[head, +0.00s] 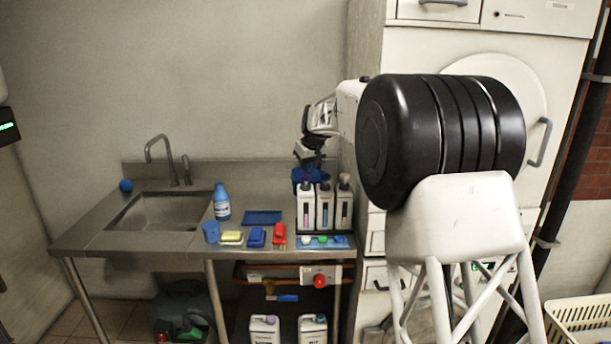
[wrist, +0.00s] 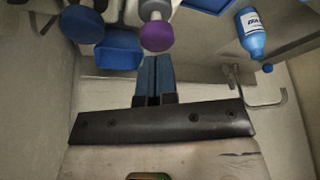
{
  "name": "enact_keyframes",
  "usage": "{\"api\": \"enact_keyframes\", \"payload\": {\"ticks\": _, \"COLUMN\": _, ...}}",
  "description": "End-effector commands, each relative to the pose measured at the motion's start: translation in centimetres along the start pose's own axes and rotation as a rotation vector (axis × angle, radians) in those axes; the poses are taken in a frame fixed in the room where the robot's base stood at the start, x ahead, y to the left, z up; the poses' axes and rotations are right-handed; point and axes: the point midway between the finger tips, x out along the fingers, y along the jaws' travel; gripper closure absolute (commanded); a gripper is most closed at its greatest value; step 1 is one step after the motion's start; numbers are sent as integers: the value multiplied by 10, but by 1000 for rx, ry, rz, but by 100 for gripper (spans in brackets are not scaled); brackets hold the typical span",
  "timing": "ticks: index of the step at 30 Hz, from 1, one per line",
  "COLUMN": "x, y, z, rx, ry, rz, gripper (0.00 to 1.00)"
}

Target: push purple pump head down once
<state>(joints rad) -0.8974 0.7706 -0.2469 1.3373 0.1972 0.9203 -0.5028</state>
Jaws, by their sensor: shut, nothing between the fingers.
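The purple pump head (wrist: 157,37) is a round knob seen from above on a pale collar, at the top middle of the wrist view. My gripper (wrist: 150,62) is shut and empty, its two blue fingers side by side. In that picture its fingertips lie just below the purple head; contact cannot be told. In the head view my gripper (head: 306,166) is above the row of dispensers. The left dispenser (head: 305,212) has a purple strip; its pump head's colour is not clear there. A blue pump head (wrist: 83,26) shows left of the purple one.
Beside the left dispenser stand a middle dispenser (head: 324,212) and a right dispenser (head: 343,211). A blue tub (wrist: 120,50) is close to the fingers. A blue bottle (head: 221,202) stands near the sink (head: 155,213). A sponge, brushes and a blue cup line the front edge.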

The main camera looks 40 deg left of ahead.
Motion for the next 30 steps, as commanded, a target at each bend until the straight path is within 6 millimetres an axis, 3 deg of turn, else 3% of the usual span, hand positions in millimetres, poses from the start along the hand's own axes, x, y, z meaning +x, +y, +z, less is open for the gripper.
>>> {"api": "enact_keyframes", "payload": {"ticks": 30, "x": 25, "y": 0, "z": 10, "rx": 0, "ry": -2, "rz": -1, "gripper": 100}}
